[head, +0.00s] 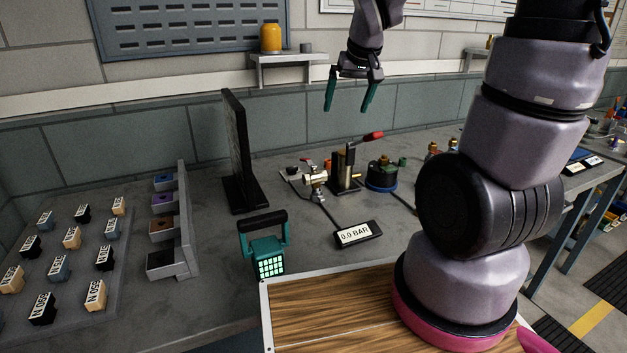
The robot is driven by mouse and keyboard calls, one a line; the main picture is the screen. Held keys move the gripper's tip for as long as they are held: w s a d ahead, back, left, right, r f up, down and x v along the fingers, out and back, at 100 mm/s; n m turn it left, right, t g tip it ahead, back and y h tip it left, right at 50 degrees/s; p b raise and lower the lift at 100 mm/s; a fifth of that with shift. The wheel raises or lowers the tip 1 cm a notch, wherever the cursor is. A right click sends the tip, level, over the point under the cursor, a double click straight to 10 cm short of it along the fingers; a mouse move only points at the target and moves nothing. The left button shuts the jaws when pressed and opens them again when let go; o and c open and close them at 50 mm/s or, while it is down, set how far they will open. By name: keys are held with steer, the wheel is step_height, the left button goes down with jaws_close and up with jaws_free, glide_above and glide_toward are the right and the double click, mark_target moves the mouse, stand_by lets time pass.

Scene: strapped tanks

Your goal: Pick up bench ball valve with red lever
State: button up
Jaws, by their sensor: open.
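Part of the valve's fittings is too small to make out.
A pump-like device (345,170) with a red-gripped handle (373,137) stands close right of the valve. A 0.0 BAR display (358,234) lies in front.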

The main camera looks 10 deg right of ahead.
mark_target(316, 173)
steer(key=w+a+f+n, duration=0.1)
steer(key=w+f, duration=0.1)
steer(key=f, duration=0.4)
steer(key=w+a+f+n, duration=0.1)
steer(key=w+a+f, duration=0.1)
steer(key=f, duration=0.5)
steer(key=w+a+f+n+g, duration=0.1)
steer(key=w+a+f, duration=0.1)
steer(key=w+f, duration=0.2)
step_height(316, 173, down, 3)
steer(key=shift+r, duration=0.1)
steer(key=shift+x, duration=2.95)
steer(key=shift+w+a+r, duration=0.1)
steer(key=c, duration=1.4)
